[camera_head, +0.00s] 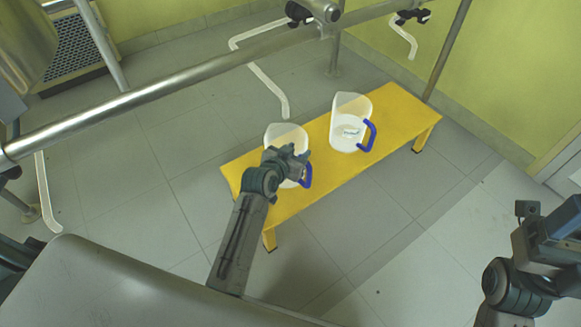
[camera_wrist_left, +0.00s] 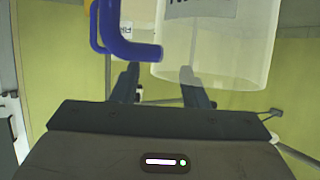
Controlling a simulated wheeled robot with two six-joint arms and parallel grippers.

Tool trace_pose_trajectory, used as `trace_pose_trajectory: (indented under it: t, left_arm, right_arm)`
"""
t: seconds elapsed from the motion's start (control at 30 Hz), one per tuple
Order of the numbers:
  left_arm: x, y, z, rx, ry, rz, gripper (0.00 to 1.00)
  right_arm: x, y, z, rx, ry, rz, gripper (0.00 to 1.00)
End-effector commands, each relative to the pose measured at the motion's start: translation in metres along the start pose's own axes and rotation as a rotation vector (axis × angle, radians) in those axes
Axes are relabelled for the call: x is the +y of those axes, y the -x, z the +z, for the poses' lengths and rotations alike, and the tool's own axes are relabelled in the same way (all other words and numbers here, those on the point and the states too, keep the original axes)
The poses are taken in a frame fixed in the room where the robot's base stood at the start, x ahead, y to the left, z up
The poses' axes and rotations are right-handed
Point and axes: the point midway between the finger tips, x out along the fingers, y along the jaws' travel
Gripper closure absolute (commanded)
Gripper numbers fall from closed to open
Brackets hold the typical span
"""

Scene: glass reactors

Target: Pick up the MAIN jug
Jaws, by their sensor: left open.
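Two white jugs with blue handles stand on a yellow bench. The near-left jug (camera_head: 286,136) is partly hidden by my left gripper (camera_head: 288,160), which is open at its near side. The other jug (camera_head: 347,125) stands farther right, with a label too small to read. In the left wrist view, a translucent jug (camera_wrist_left: 225,50) with a cut-off label is close ahead. Its blue handle (camera_wrist_left: 130,46) lies just beyond the fingertips of the open left gripper (camera_wrist_left: 160,72), not clamped. I cannot read which jug is MAIN. My right arm shows at the right edge, but its jaws are not visible.
The yellow bench (camera_head: 395,105) has bare surface around the jugs. The tiled floor in front of the bench is clear.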

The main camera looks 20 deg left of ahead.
Motion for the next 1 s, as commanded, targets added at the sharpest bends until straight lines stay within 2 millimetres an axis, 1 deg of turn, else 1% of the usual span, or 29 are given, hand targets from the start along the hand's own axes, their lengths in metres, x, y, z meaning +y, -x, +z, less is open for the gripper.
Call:
trace_pose_trajectory:
  t: [0.03,0.1,0.3,0.37,0.5,1.0]
  left_arm:
    - [0.0001,-0.0046,0.0008,0.001,0.000,0.000,0.60]
    - [0.0001,-0.0071,0.0001,0.000,0.000,0.000,0.60]
    - [0.0001,-0.0068,-0.0007,0.000,0.001,0.000,0.60]
    - [0.0001,-0.0068,-0.0006,0.000,0.001,0.000,0.72]
    - [0.0001,-0.0067,-0.0006,0.000,0.001,0.000,0.99]
    - [0.0001,-0.0067,0.0004,-0.001,0.000,0.000,1.00]
  right_arm:
    - [0.0001,0.0008,-0.0007,0.008,0.002,0.006,0.33]
    - [0.0005,-0.0009,-0.0015,0.014,0.005,0.014,0.33]
    - [0.0007,-0.0018,-0.0020,0.014,0.005,0.017,0.33]
    - [0.0006,-0.0015,-0.0019,0.012,0.005,0.016,0.33]
    - [0.0004,-0.0002,-0.0007,0.007,0.005,0.012,0.33]
    - [0.0001,0.0020,0.0018,0.000,0.004,0.008,0.33]
